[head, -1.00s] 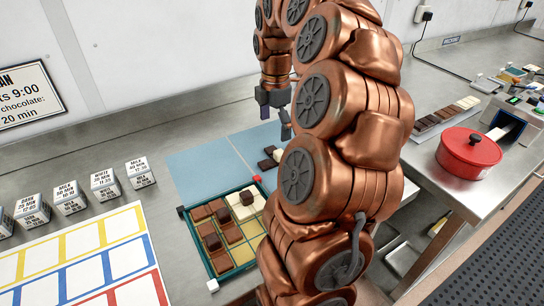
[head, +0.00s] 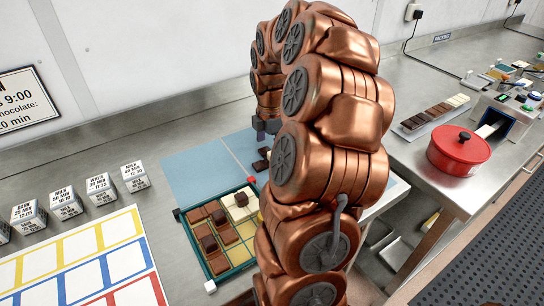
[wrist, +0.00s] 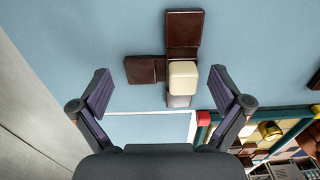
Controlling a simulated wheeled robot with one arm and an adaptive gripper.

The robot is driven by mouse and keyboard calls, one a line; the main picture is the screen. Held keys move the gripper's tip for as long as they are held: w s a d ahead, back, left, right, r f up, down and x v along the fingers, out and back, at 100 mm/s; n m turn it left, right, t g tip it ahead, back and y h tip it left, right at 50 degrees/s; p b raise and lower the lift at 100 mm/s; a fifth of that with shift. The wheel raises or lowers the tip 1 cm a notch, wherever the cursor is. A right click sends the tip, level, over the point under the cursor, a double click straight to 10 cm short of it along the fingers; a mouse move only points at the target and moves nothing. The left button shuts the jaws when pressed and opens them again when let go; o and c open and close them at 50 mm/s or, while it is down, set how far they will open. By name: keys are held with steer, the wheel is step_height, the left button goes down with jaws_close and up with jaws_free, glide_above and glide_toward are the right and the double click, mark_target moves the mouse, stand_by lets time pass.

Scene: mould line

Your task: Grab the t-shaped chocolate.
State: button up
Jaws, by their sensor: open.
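The t-shaped chocolate lies on the blue mat. In the wrist view it shows as a dark brown piece (wrist: 183,30) at the top, a dark piece (wrist: 145,68) to the left, a raised cream piece (wrist: 183,77) at the junction and a paler piece below. In the head view the chocolate (head: 262,161) is small and partly hidden by my arm. My gripper (wrist: 160,88) is open and empty. Its fingers point toward the chocolate, which lies beyond the tips and between their lines. In the head view my gripper (head: 266,129) is just behind the chocolate.
A green-framed tray (head: 243,266) with brown and cream pieces stands in front of the mat (head: 195,172). Lettered blocks (head: 100,188) and a coloured grid sheet (head: 83,268) lie to the left. A red pot (head: 457,155) and a chocolate row (head: 420,119) stand to the right. A wall runs behind.

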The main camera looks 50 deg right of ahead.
steer(key=shift+f, duration=0.1)
steer(key=shift+c, duration=0.2)
steer(key=shift+s+a, duration=0.1)
steer(key=shift+s, duration=0.05)
steer(key=c, duration=1.6)
steer(key=shift+f, duration=0.1)
